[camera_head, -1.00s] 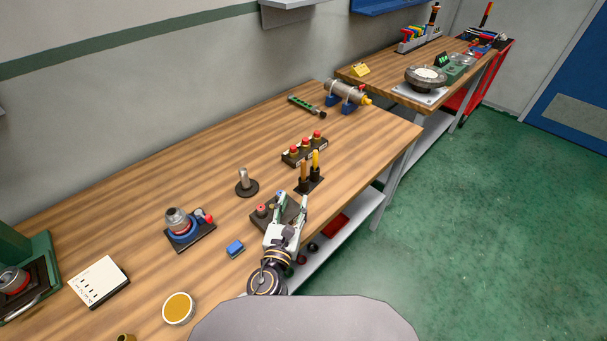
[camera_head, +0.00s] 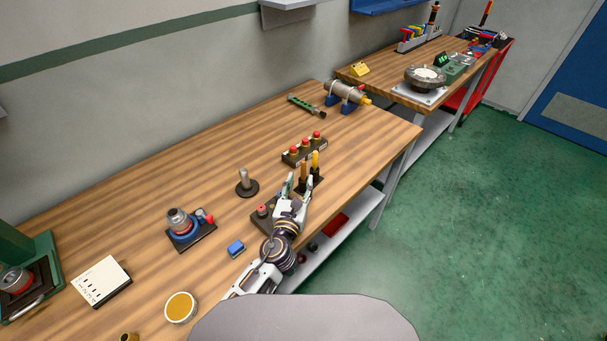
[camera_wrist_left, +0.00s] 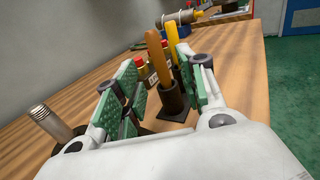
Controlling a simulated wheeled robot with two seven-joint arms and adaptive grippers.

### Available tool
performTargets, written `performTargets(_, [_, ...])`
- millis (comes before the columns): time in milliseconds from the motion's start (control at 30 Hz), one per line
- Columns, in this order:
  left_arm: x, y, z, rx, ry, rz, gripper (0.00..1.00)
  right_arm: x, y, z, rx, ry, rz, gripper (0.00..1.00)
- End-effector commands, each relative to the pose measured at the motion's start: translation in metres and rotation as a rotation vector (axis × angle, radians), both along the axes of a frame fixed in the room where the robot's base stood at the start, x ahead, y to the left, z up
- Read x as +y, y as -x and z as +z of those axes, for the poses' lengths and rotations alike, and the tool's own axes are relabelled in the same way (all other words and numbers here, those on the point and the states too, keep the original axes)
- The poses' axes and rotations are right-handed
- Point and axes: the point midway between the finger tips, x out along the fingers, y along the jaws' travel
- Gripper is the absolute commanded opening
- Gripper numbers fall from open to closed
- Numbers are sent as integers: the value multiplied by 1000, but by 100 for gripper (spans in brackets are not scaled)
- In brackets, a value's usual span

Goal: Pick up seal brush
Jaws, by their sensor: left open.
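Two upright handles stand in a small black holder (camera_wrist_left: 176,102) on the workbench. One handle is orange-brown (camera_wrist_left: 158,58), and it also shows in the head view (camera_head: 304,170). The other is yellow (camera_wrist_left: 173,42), and it also shows in the head view (camera_head: 315,160). Their lower ends are hidden in the holder, so I cannot tell which is the seal brush. My left gripper (camera_head: 299,185) is open, low and just in front of the holder. In the left wrist view, both handles stand beyond and between its green-padded fingers, with no visible grip.
A box with red buttons (camera_head: 305,149) stands behind the holder. A metal post on a round base (camera_head: 246,182) is to the left. A dark block with a reddish knob (camera_head: 262,211) sits beside my wrist.

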Motion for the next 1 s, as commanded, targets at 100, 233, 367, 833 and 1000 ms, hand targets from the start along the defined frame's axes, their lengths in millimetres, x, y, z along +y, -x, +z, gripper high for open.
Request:
performTargets(100, [-1, -6, 0, 0, 0, 0, 41, 1, 0, 1, 0, -2, 0, 49])
performTargets(233, [-2, -7, 0, 1, 0, -1, 41, 2, 0, 1, 0, -2, 0, 49])
performTargets(367, [-2, -7, 0, 1, 0, -1, 41, 2, 0, 1, 1, -3, 0, 49])
performTargets(833, [-6, -27, 6, -1, 1, 0, 41, 4, 1, 6, 1, -5, 0, 49])
performTargets(1000, [-9, -44, 7, -1, 0, 0, 41, 8, 1, 7, 1, -9, -1, 49])
